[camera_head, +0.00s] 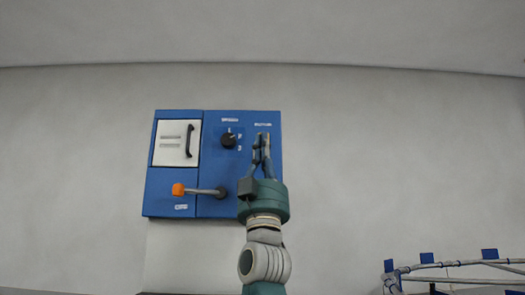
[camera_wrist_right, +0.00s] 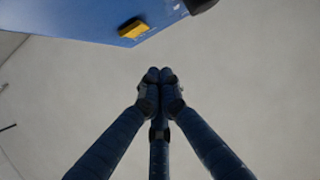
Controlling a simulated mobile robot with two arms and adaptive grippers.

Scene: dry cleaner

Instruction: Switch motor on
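A blue control panel (camera_head: 215,208) is on the wall. It has a black rotary knob (camera_head: 229,141) at upper middle, a white door with a dark handle at upper left, and a lever with an orange end (camera_head: 178,190) lower down. My right gripper (camera_head: 262,136) is raised in front of the panel's upper right part, under a small label, and hides what lies behind it. In the right wrist view its fingertips (camera_wrist_right: 159,74) are together and hold nothing visible. A yellow switch (camera_wrist_right: 132,29) on the blue panel shows beyond them, apart from the fingers. My left gripper is not seen.
A rack of pale rails with blue tabs (camera_head: 427,258) stands at lower right. The grey wall (camera_head: 400,160) right of the panel is bare. A dark knob-like part (camera_wrist_right: 200,5) juts in at the top of the wrist view.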

